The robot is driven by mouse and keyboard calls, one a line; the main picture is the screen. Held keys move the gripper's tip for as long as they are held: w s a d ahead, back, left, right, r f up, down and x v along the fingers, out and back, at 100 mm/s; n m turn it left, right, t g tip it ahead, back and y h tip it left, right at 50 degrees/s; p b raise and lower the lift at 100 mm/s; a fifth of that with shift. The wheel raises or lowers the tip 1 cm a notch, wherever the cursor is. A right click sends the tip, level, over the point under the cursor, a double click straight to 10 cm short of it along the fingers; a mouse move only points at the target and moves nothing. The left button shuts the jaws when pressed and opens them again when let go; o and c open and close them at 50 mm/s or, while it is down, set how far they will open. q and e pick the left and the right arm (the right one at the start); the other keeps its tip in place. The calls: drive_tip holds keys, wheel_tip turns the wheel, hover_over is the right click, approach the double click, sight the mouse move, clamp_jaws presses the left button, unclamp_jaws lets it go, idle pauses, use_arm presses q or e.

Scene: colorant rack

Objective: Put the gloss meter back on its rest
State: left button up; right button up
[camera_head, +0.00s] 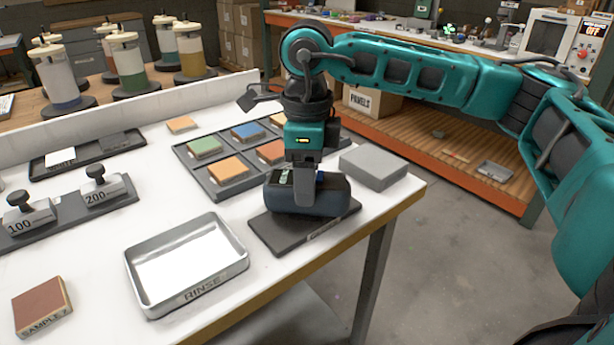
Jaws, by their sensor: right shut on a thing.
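The gloss meter (330,197) is a dark blue-grey rounded block. It sits on or just above its rest (272,234), a flat dark grey plate with a label strip near the front table edge. I cannot tell whether the meter touches the plate. My right gripper (304,190) points straight down and is shut on the gloss meter, with a finger in front of its near side. The gripper hides the meter's middle and part of its top. My left gripper is not in view.
A tray of coloured panels (217,191) lies close behind and left of the meter. A grey block (373,167) stands at its right. The metal RINSE tray (186,264), weights marked 100 (30,213) and 200 (102,188), and a brown SAMPLE 7 block (42,304) are further left.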

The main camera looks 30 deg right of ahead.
drive_tip(key=shift+f, duration=0.2)
drive_tip(key=o, duration=1.5)
drive_tip(key=shift+r, duration=0.1)
